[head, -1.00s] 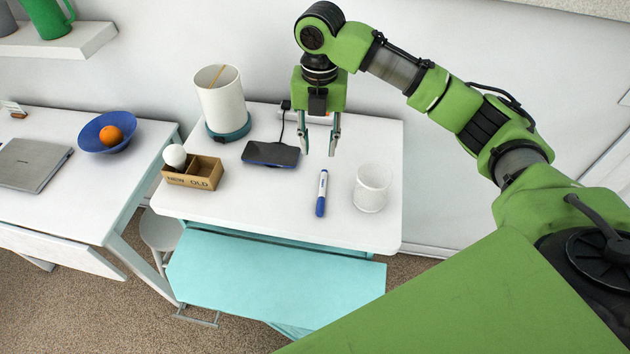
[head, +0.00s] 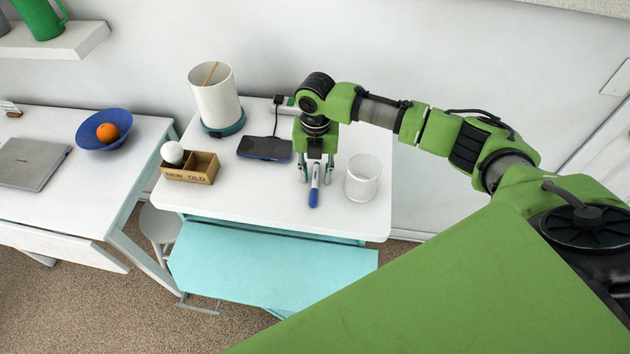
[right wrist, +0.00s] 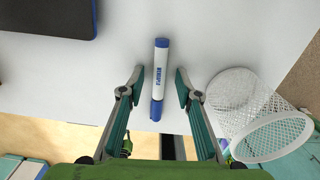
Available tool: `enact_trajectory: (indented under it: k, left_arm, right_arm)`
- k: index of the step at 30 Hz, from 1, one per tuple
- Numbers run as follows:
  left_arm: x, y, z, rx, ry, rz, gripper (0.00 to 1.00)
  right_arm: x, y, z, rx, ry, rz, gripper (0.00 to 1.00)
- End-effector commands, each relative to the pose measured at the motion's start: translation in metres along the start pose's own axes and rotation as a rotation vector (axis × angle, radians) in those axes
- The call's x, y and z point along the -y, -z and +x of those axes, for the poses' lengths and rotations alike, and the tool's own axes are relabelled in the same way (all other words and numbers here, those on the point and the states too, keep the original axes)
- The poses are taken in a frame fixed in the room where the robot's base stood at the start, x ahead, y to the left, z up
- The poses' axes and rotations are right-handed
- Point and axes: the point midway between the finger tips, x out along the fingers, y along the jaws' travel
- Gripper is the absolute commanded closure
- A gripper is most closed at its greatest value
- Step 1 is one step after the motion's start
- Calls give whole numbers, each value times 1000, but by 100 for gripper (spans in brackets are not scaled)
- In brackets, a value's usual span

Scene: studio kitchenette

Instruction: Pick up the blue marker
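The blue marker (head: 314,188) lies on the white table (head: 240,195), white-bodied with a blue cap towards the table's front edge. In the right wrist view the marker (right wrist: 160,80) lies between the fingers, with a gap on each side. My right gripper (head: 316,175) is open over the marker, pointing down; it also shows in the right wrist view (right wrist: 158,88). I cannot tell its exact height above the table. My left gripper is not in view.
A white mesh cup (head: 362,178) stands just right of the gripper; a dark phone-like pad (head: 264,148) lies left behind it. A wooden box (head: 200,170) and a white canister (head: 215,98) stand further left. A teal surface (head: 270,268) is below the front edge.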

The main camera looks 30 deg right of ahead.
Motion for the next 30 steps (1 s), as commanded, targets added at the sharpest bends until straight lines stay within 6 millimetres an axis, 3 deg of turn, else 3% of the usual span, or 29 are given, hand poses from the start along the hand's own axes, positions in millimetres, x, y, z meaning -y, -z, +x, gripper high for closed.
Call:
enact_trajectory:
  k: [5, 9, 23, 30]
  left_arm:
    - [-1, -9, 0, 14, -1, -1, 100]
    - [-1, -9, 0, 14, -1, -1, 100]
    - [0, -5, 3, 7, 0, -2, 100]
    - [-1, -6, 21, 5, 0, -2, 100]
  right_arm:
    - [0, 0, 1, 1, -1, -1, 69]
    - [0, 0, 0, 1, -1, 0, 100]
    - [0, -1, -2, 2, -1, 0, 100]
    - [-1, -2, -27, 4, -4, -1, 100]
